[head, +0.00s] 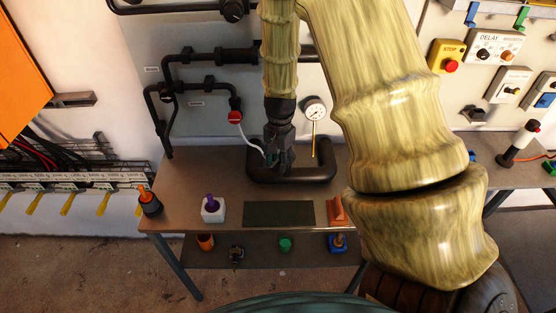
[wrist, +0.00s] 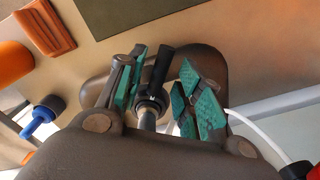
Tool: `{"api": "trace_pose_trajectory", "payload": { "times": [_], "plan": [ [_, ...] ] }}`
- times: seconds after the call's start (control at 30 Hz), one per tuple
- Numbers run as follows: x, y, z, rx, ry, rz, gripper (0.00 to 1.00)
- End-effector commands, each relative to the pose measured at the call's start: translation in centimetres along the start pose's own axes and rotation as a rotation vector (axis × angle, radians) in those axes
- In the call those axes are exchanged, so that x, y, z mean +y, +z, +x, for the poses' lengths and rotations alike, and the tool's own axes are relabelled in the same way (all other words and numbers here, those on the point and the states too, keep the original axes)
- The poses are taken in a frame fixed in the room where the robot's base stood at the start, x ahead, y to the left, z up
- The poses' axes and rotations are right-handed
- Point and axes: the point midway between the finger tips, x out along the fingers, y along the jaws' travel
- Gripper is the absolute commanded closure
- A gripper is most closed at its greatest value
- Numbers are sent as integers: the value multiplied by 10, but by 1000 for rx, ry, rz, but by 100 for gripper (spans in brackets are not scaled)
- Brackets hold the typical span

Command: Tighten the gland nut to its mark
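My gripper (head: 272,156) points down over the dark looped pipe (head: 318,174) at the back of the bench in the head view. In the wrist view my gripper (wrist: 163,92) has its teal-padded fingers apart. Between them is a dark round collar (wrist: 150,105) on a pale stem, with a black lever-like piece (wrist: 157,72) rising from it. This collar appears to be the gland nut. It lies closer to the left finger, and a gap shows toward the right finger. I cannot tell whether the left pad touches it. No alignment mark can be made out clearly.
A red valve handle (head: 235,117) with a white hose and a gauge (head: 315,110) sit close behind my gripper. The bench front holds an orange-topped tool (head: 149,202), a white block (head: 213,213), a dark mat (head: 279,214) and an orange block (head: 338,211).

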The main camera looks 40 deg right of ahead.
Motion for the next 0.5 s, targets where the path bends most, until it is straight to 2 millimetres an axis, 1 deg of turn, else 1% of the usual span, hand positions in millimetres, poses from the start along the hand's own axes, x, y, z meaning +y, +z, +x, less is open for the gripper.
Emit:
{"api": "trace_pose_trajectory", "payload": {
  "times": [0.3, 0.37, 0.5],
  "plan": [
    [0, 0, -2, 0, 0, -1, 64],
    [0, 0, -6, 0, 0, -1, 64],
    [0, 0, -21, 0, -1, -1, 64]
  ]
}}
